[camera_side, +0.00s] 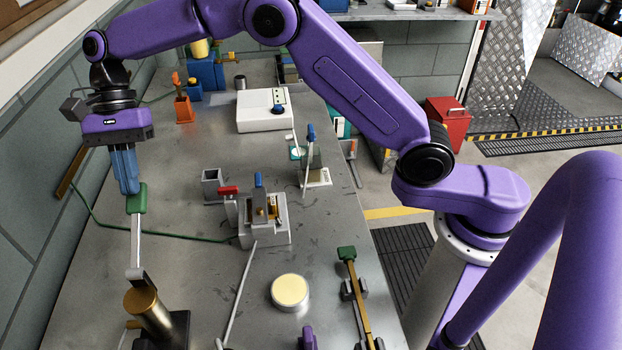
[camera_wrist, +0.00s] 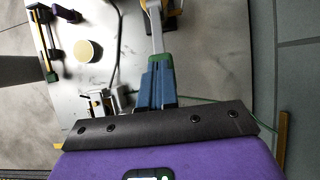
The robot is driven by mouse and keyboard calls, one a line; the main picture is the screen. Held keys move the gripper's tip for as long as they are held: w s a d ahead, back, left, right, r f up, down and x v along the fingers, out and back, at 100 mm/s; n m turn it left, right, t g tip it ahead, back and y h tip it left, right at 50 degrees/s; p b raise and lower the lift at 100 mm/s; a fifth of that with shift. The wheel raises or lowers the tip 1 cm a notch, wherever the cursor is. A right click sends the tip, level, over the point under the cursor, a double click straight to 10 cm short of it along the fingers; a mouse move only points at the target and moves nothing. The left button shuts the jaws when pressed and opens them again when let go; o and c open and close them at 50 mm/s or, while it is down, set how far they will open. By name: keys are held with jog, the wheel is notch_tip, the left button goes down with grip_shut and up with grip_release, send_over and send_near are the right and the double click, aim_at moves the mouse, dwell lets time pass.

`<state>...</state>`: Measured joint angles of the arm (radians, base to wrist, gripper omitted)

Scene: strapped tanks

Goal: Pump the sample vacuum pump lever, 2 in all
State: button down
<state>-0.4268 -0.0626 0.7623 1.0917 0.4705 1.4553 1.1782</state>
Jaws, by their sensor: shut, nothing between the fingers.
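A pump with a brass cylinder (camera_side: 148,308) on a dark base stands at the lower left of the side view. Its pale metal lever (camera_side: 135,250) stands steeply up from the pivot and ends in a green handle (camera_side: 137,199). In the wrist view the lever (camera_wrist: 157,35) runs away from me toward the brass part at the top edge. My gripper (camera_side: 130,190) points down with its blue fingers shut and empty. The fingertips (camera_wrist: 158,72) are right at the green handle and hide part of it; I cannot tell whether they touch it.
A grey fixture (camera_side: 265,232) with red and blue handles stands right of the lever. A round cream-topped disc (camera_side: 290,291) and a brass bar with a green end (camera_side: 357,295) are further right. A white box (camera_side: 264,111) is behind. A green cable (camera_side: 160,232) crosses the bench.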

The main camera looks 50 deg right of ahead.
jog(key=shift+w+d+f, duration=0.25)
jog(key=shift+f, duration=0.45)
jog(key=shift+w+d+f, duration=0.2)
jog(key=shift+d+f, duration=0.05)
jog(key=shift+f, duration=0.4)
jog(key=shift+w+d+f, duration=0.25)
jog(key=shift+f, duration=0.45)
jog(key=shift+r, duration=0.15)
jog(key=shift+s+a+r, duration=0.3)
jog(key=shift+r, duration=0.5)
jog(key=shift+s+a+r, duration=0.3)
jog(key=shift+r, duration=0.55)
jog(key=shift+s+a+r, duration=0.3)
jog(key=shift+r, duration=0.5)
jog(key=shift+a+r, duration=0.1)
jog(key=shift+r, duration=0.05)
jog(key=shift+s+a+r, duration=0.15)
jog(key=shift+s+r, duration=0.05)
jog(key=shift+r, duration=0.15)
jog(key=w+d+r, duration=0.3)
jog(key=w+d, duration=0.1)
jog(key=shift+d+r, duration=0.15)
jog(key=shift+r, duration=0.25)
